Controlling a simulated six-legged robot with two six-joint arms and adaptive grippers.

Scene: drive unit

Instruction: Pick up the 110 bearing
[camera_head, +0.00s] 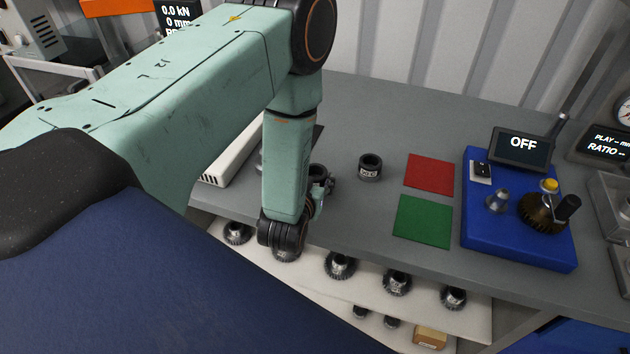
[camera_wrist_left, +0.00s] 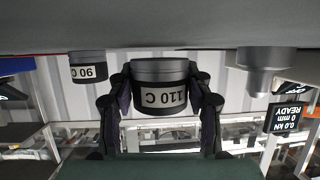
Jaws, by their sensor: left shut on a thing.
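The 110 bearing (camera_wrist_left: 160,88) is a dark ring with a grey rim and a white "110 C" label, upside down in the left wrist view. My left gripper (camera_wrist_left: 160,96) has a finger on each side of it and is shut on it. In the head view the bearing (camera_head: 318,171) shows only in part behind my left wrist, and the gripper (camera_head: 322,187) is mostly hidden. The bearing is at or very close to the bench top; I cannot tell whether it touches. My right gripper is not in view.
A 90 bearing (camera_head: 370,168) stands to the right. Beyond it lie a red pad (camera_head: 430,173), a green pad (camera_head: 422,221) and a blue drive unit base (camera_head: 520,248). Several gears sit on a lower white shelf (camera_head: 312,263). A white block (camera_head: 232,153) lies left of my wrist.

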